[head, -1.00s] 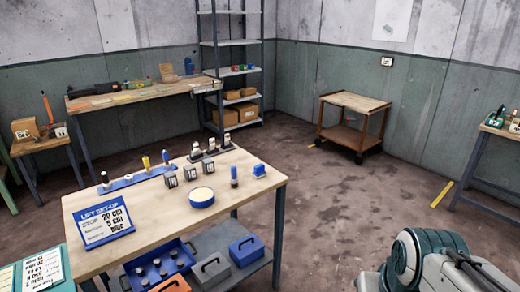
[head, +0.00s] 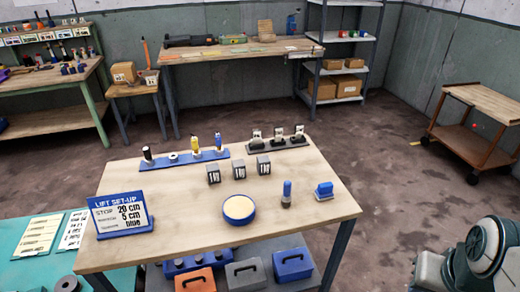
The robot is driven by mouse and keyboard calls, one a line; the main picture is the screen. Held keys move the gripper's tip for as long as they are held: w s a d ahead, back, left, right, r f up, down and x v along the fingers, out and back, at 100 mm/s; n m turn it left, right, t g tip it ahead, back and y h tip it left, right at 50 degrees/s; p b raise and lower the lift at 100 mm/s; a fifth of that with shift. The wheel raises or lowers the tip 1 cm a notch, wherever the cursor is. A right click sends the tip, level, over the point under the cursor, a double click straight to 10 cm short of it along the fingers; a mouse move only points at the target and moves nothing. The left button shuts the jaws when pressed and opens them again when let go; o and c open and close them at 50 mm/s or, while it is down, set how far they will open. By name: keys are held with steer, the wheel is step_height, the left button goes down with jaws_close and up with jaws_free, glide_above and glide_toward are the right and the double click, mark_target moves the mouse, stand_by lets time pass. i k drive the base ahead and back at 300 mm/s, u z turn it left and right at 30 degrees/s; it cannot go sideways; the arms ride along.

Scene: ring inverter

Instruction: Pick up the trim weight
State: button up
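Three small dark blocks with white labelled faces stand in a row on the wooden table (head: 180,240): a left block (head: 213,174), a middle block (head: 239,170) and a right block (head: 263,166). They look like weights, but their print is too small to read surely. I cannot tell which thing is the trim weight. My gripper is not in view; only part of my arm shows at the lower right, apart from the table.
A blue round dish (head: 238,211), a blue-topped upright piece (head: 287,193), a blue block (head: 324,191) and a sign (head: 122,214) share the table. A blue rack (head: 160,162) and a dark rack (head: 278,143) stand behind. Floor is clear towards the cart (head: 470,146).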

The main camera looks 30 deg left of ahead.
mark_target(263, 162)
steer(key=u, duration=0.9)
steer(key=i, duration=0.95)
steer(key=u, duration=0.95)
